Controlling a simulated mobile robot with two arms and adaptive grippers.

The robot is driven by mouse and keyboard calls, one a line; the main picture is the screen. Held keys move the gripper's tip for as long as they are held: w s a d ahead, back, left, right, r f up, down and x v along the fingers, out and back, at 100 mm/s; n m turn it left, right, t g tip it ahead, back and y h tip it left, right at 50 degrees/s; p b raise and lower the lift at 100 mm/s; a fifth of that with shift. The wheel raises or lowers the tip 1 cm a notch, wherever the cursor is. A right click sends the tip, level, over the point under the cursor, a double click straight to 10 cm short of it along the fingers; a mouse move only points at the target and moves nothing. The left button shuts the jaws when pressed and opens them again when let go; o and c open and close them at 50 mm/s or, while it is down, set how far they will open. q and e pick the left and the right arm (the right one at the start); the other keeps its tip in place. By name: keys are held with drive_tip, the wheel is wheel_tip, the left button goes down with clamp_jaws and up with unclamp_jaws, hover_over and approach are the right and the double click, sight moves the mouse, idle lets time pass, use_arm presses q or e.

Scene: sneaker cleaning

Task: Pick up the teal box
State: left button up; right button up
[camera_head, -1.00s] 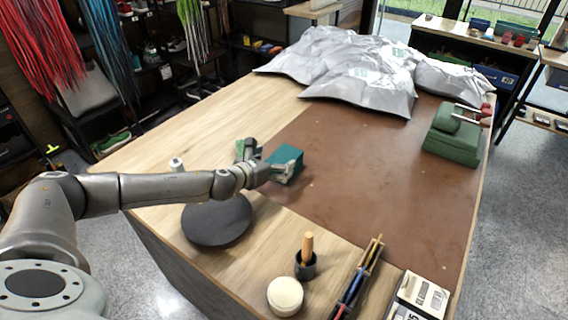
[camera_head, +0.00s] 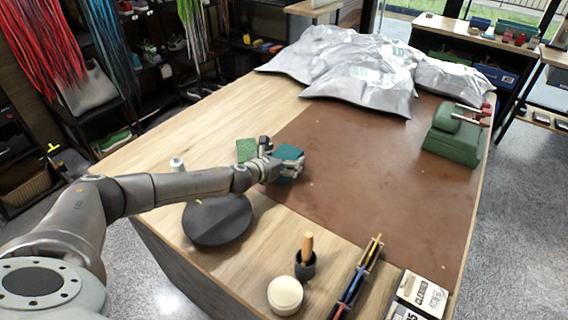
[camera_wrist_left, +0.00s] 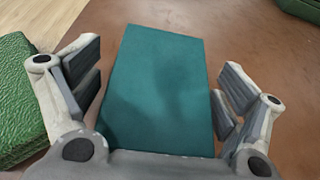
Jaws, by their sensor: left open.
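The teal box (camera_head: 288,153) lies on the brown mat (camera_head: 380,185) near its left edge. In the left wrist view the teal box (camera_wrist_left: 155,85) fills the middle, between the two fingers. My left gripper (camera_head: 284,163) is at the box, with one finger on each side of it. In the left wrist view the left gripper (camera_wrist_left: 160,90) is open, and a gap shows beside the right finger. The near end of the box is hidden behind the gripper's palm. My right gripper is not in view.
A green block (camera_head: 246,150) stands just left of the box; it also shows in the wrist view (camera_wrist_left: 18,100). A dark round disc (camera_head: 217,220), a brush pot (camera_head: 305,265) and a white jar (camera_head: 285,296) are nearer. Silver bags (camera_head: 360,85) lie at the back.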

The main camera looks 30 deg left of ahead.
use_arm(q)
drive_tip(key=c, duration=1.1)
